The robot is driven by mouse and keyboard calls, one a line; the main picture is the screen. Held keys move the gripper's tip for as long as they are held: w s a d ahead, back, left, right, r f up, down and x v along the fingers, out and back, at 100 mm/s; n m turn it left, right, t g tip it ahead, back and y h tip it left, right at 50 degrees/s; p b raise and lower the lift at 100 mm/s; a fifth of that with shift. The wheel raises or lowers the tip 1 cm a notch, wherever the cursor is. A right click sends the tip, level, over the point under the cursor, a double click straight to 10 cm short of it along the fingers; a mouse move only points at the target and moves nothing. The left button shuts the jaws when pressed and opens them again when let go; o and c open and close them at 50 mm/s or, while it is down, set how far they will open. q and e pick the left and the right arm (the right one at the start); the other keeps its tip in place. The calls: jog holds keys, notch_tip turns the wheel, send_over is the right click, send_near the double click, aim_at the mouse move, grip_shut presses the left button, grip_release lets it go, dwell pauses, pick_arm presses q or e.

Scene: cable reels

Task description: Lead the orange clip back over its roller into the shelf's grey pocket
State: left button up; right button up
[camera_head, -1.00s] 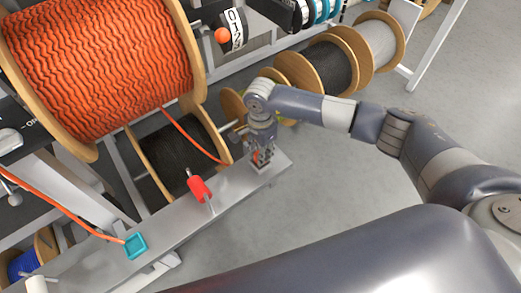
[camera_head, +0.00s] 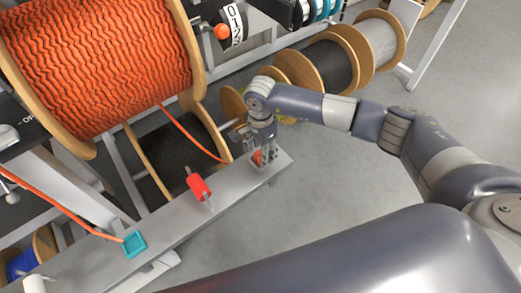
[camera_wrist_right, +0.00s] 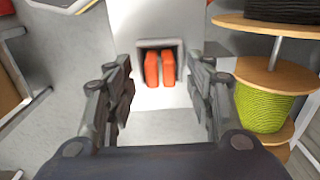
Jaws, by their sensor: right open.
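The orange clip (camera_wrist_right: 160,68) sits inside the square grey pocket (camera_wrist_right: 141,48) in the right wrist view, with two orange parts showing side by side. In the head view, part of the clip (camera_head: 257,157) shows between my right fingers at the far right end of the shelf (camera_head: 160,222). My right gripper (camera_head: 260,158) points down there. It is open, with its fingers (camera_wrist_right: 158,95) apart on either side of the pocket and clear of the clip. The clip's roller cannot be made out with certainty. My left gripper is not in view.
A big orange cable reel (camera_head: 95,60) stands at the back left, its cable running down behind the shelf. A red spool-like piece (camera_head: 199,187) and a teal pocket (camera_head: 134,243) are on the shelf. Reels (camera_head: 325,68) stand behind my right arm. Floor in front is clear.

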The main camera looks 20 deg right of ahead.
notch_tip(320, 180, up, 12)
jog(key=shift+f, duration=0.15)
dwell(0.7)
